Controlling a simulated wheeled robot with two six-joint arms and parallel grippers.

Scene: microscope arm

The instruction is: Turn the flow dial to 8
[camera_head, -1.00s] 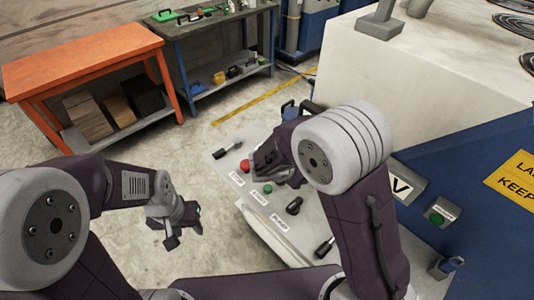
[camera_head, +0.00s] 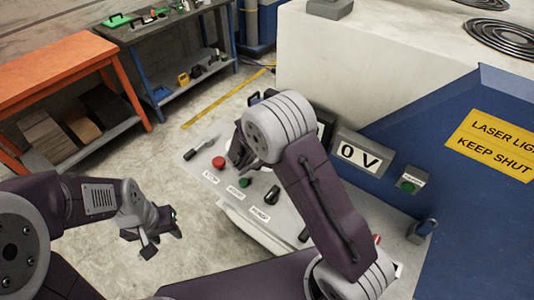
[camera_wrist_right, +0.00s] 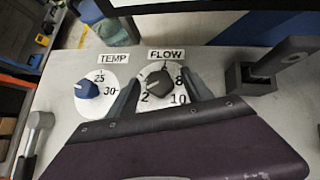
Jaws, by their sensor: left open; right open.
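The flow dial (camera_wrist_right: 158,84) is a black knob on a white numbered face under a FLOW label (camera_wrist_right: 167,54) in the right wrist view. The numbers 2, 8 and 10 show; others are covered. I cannot clearly read its pointer. My right gripper (camera_wrist_right: 162,79) is open, with one finger on each side of the knob; contact is unclear. In the head view my right arm hides the dial and most of that gripper. My left gripper (camera_head: 153,236) is open and empty, in the air left of the panel.
A blue TEMP dial (camera_wrist_right: 87,89) sits left of the flow dial. The control panel also bears a red button (camera_head: 218,162), a green button (camera_head: 244,183) and black levers. An orange table (camera_head: 47,73) is at the far left.

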